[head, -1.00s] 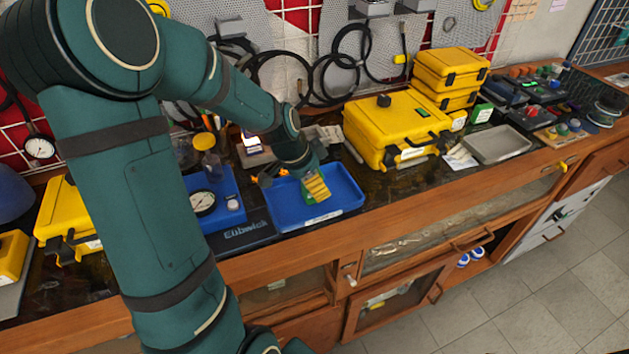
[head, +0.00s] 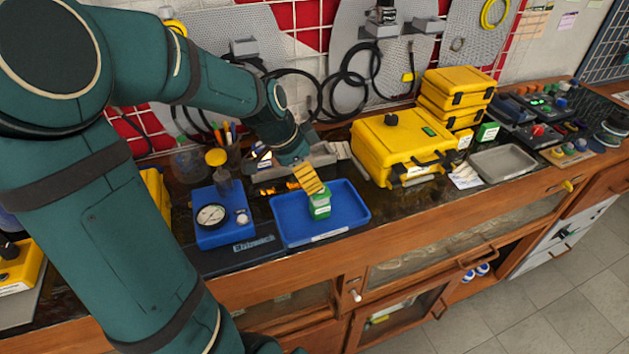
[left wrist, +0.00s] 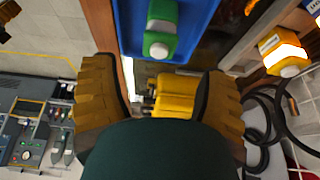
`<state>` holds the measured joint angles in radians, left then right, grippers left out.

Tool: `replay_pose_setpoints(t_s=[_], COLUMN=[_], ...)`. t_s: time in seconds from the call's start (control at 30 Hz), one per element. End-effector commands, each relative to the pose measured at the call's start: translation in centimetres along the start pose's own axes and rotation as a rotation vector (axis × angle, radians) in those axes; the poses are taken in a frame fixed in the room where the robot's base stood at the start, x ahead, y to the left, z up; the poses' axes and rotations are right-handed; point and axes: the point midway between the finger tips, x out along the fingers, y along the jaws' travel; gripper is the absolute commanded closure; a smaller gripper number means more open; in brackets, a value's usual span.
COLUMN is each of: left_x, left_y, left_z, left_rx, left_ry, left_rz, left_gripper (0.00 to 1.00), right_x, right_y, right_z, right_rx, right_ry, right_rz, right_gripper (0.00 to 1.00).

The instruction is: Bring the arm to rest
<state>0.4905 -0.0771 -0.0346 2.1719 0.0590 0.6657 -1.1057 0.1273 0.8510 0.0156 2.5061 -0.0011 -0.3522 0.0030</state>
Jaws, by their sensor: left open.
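My left arm comes in from the left, and its gripper (head: 308,180) with yellow finger pads is over the back part of the blue tray (head: 285,237). A small green and white container (head: 320,205) is in the tray, just below and beyond the fingertips in the picture. In the left wrist view the gripper (left wrist: 160,100) has its two fingers wide apart with nothing held between them. My right gripper is not in view.
A blue gauge unit (head: 222,228) stands left of the tray. A large yellow case (head: 395,150), stacked smaller yellow cases (head: 455,90) and a grey tray (head: 503,161) stand to the right. Hoses and pegboards are behind. A pen cup (head: 228,155) is behind the gauge unit.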

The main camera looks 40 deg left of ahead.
Motion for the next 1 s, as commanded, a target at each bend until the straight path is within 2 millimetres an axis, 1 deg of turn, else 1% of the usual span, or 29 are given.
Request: replay_pose_setpoints(t_s=[0.03,0.1,0.23,1.0], left_x=[-0.8,-1.4,-1.9,-1.9], left_y=[0.0,0.0,0.0,0.0], left_z=[-0.1,0.0,0.0,0.1], left_rx=[0.000,0.000,-0.001,-0.001], left_ry=[0.001,0.000,-0.001,-0.001], left_rz=[-0.001,-0.001,0.001,0.001], left_gripper=[0.26,0.26,0.26,0.26], right_x=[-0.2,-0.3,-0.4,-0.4], right_y=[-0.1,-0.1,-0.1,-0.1], right_z=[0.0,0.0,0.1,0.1], right_rx=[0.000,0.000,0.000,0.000], right_ry=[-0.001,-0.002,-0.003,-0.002], right_rz=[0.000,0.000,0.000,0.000], right_gripper=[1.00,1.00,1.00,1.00])
